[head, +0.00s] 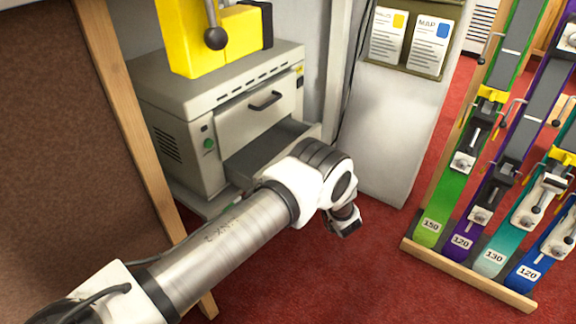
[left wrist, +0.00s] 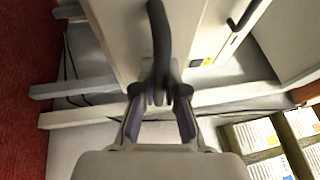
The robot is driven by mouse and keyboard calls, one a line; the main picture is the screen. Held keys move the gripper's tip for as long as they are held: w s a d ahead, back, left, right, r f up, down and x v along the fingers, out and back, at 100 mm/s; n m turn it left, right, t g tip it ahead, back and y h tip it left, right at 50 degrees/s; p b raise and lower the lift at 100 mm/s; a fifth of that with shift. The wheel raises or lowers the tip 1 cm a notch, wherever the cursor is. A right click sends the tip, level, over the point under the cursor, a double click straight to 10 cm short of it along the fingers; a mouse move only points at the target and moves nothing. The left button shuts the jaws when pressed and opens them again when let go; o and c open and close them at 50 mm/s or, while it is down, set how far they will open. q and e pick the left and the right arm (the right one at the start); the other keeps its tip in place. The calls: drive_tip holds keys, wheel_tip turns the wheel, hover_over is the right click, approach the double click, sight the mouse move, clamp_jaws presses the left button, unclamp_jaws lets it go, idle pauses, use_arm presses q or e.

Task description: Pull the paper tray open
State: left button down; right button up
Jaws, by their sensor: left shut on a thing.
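The paper tray (head: 262,151) is the low drawer of the grey machine (head: 215,105). It stands out from the machine's front, and its dark grey inside shows in the head view. My left arm hides part of its front. In the left wrist view, the pale tray front (left wrist: 118,35) carries a dark curved handle (left wrist: 158,35). My left gripper (left wrist: 160,97) is shut on the lower part of this handle. In the head view the fingers are hidden behind my wrist. My right gripper is in neither view.
An upper panel with its own dark handle (head: 266,101) is above the tray. A yellow device (head: 210,40) sits on the machine. A pale cabinet (head: 392,135) stands at its right. A rack of skis (head: 470,268) is farther right. Red floor (head: 375,275) is clear in front.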

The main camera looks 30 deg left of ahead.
use_arm(q)
drive_tip(key=d, duration=0.7)
drive_tip(key=shift+s+d, duration=0.3)
drive_tip(key=c, duration=1.5)
unclamp_jaws()
